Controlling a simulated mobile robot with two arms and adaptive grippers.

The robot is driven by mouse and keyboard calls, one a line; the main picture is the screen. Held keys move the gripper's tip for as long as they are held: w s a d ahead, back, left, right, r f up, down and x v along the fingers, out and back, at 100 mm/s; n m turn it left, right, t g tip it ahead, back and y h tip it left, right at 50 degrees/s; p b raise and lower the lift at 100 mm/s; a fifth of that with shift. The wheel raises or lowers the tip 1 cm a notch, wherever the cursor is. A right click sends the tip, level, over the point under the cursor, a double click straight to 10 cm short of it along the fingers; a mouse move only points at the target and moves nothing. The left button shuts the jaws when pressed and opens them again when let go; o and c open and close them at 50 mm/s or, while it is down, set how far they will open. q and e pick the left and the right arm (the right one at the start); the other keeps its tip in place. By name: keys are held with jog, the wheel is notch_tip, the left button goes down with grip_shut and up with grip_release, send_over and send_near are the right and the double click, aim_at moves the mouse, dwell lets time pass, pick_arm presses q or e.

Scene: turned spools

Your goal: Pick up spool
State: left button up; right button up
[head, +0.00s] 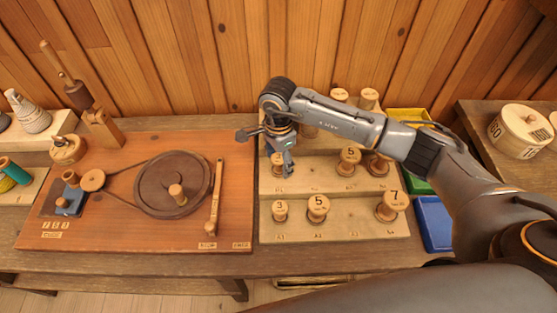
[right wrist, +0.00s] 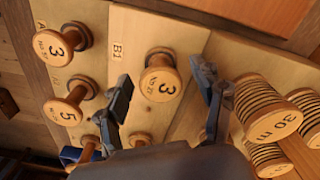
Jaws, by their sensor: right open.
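My right gripper (head: 281,163) is over the left end of the wooden spool rack (head: 345,230). Its two fingers are apart in the right wrist view (right wrist: 164,92). A turned wooden spool marked 3 (right wrist: 160,78) stands by the label B1 and appears between the fingers, with nothing visibly gripped. That spool (head: 277,170) is partly hidden by the gripper in the head view. The front row holds spools marked 3 (head: 280,210), 5 (head: 318,206) and 7 (head: 391,205). Another spool marked 5 (head: 349,160) stands on the middle step. My left gripper is out of view.
A wooden board with a dark belt-driven wheel (head: 160,181) lies left of the rack. Blue (head: 433,222) and yellow (head: 405,116) bins stand at the right. Wound spools marked 30 m (right wrist: 268,112) are close to the right finger in the wrist view. A plank wall rises behind.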

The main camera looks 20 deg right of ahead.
jog(key=shift+f, duration=1)
jog(key=c, duration=1.1)
jog(key=shift+o, duration=0.2)
jog(key=shift+r, duration=0.1)
